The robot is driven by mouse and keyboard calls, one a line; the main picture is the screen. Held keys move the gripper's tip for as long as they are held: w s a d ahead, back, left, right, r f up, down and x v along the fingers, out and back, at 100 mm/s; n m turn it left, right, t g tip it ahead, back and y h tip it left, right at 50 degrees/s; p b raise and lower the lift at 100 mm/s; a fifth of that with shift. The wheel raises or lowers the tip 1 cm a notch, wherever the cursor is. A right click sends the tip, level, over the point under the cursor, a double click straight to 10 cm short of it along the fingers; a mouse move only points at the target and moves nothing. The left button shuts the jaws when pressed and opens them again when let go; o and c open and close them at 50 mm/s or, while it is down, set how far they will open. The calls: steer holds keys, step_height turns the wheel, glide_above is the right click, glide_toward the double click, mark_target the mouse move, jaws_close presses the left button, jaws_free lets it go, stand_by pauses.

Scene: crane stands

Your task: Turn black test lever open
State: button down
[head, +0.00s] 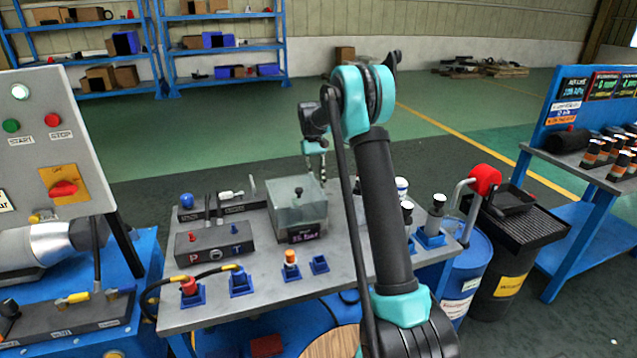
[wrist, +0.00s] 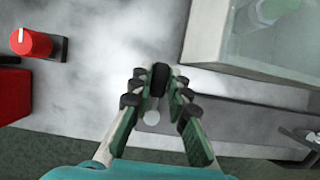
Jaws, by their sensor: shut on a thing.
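The black test lever (wrist: 159,75) shows in the wrist view as a black grip between my fingertips, with a pale metal round end (wrist: 151,117) below it on the grey bench top. My gripper (wrist: 160,88) is shut on this black grip, one finger on each side. In the head view my gripper (head: 317,168) points down at the far side of the bench, just beyond the clear box. I cannot make out the lever in the head view. How far the lever is turned is hard to tell.
The clear box (head: 296,213) stands close by; its frame (wrist: 245,75) is right of my fingers in the wrist view. A red knob (wrist: 31,42) with a white mark is at the left. The bench (head: 225,305) also holds a P-O-T block (head: 215,250) and blue sockets (head: 319,264).

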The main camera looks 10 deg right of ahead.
stand_by(0.3)
steer(key=c, duration=1.4)
jaws_free()
steer(key=shift+c, duration=0.2)
steer(key=v, duration=1.2)
steer(key=shift+s, duration=0.1)
